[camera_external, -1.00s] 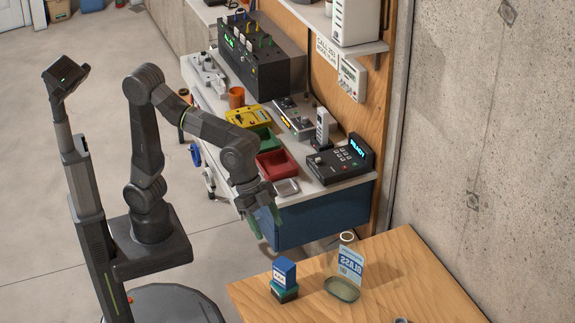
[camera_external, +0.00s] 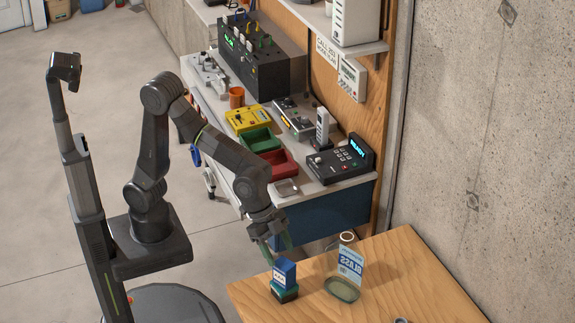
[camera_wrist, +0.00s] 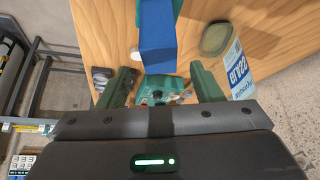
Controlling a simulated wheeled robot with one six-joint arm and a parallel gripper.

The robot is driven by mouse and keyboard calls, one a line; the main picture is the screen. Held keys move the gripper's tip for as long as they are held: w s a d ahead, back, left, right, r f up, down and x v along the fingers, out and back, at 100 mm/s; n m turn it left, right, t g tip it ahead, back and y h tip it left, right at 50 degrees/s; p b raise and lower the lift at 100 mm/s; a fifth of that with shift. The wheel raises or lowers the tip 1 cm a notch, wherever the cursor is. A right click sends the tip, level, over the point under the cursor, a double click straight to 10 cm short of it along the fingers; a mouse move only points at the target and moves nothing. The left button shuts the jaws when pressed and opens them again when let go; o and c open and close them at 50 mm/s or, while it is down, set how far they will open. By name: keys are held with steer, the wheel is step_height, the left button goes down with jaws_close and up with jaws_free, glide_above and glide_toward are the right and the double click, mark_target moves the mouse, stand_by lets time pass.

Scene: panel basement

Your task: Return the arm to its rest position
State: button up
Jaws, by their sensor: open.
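My gripper (camera_external: 277,252) is open and empty at the end of my bent arm. It points down beside the near edge of the wooden table. Its green fingers (camera_wrist: 163,84) also show apart in the wrist view. A blue box (camera_external: 284,272) stands upright on a dark and teal base (camera_external: 285,293) on the table, close in front of the fingers. In the wrist view the blue box (camera_wrist: 157,42) lies just ahead of the gap between the fingers, and the teal part (camera_wrist: 160,84) shows between them. I cannot tell whether the fingers touch it.
The wooden table (camera_external: 390,262) also holds a glass-labelled container (camera_external: 345,277). A concrete wall (camera_external: 500,150) closes the right. Floor at left is clear.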

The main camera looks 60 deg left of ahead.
steer(key=x, duration=0.3)
steer(key=shift+w+d+r, duration=0.1)
steer(key=shift+r, duration=0.9)
